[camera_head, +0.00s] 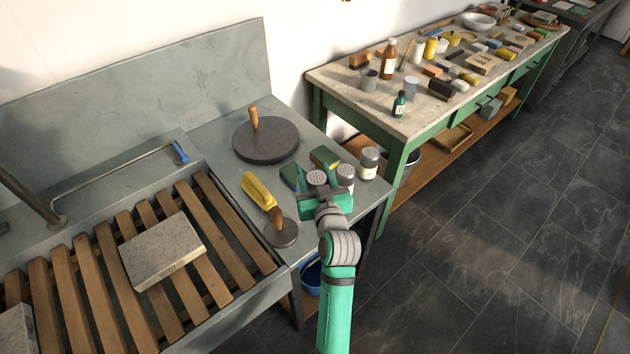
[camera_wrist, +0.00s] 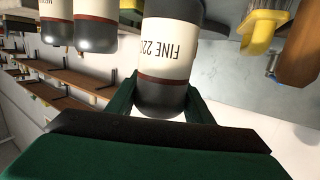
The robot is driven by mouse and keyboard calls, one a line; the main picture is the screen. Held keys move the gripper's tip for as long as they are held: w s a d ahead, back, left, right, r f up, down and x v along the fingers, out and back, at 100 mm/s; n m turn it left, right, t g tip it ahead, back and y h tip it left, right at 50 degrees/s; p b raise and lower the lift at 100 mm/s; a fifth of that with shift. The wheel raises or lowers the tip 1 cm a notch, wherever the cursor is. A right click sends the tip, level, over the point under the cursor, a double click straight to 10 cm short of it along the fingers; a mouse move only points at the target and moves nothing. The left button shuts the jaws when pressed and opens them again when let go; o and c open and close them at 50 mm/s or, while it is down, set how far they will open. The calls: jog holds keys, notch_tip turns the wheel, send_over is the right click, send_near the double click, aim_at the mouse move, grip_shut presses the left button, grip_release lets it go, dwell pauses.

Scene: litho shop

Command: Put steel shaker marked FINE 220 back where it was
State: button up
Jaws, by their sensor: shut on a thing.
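The steel shaker marked FINE 220 (camera_wrist: 168,50) fills the top middle of the wrist view, with a cream label and a thin red band. My gripper (camera_wrist: 160,100) is shut on it, one dark green finger on each side. In the head view the held shaker (camera_head: 317,178) shows its pierced top between the fingers of my gripper (camera_head: 318,188), over the right part of the grey sink-side counter. Its base is hidden there, so I cannot tell whether it touches the counter. Two similar shakers (camera_head: 346,174) (camera_head: 369,160) stand to its right.
Left of the held shaker are a green-and-yellow block (camera_head: 290,176), a yellow tool (camera_head: 259,192) and a wooden-handled disc (camera_head: 281,232). Another green-and-yellow block (camera_head: 325,157) and a large dark disc (camera_head: 265,141) lie behind. The counter edge (camera_head: 378,205) is close on the right.

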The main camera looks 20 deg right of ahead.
jog(key=shift+w+d+f, duration=0.3)
jog(key=shift+w+f, duration=0.1)
jog(key=shift+f, duration=0.15)
jog(key=shift+w+d+f, duration=0.25)
jog(key=shift+w+f, duration=0.15)
jog(key=shift+f, duration=1.55)
jog(key=shift+f, duration=0.15)
jog(key=o, duration=1.1)
jog(key=shift+c, duration=0.2)
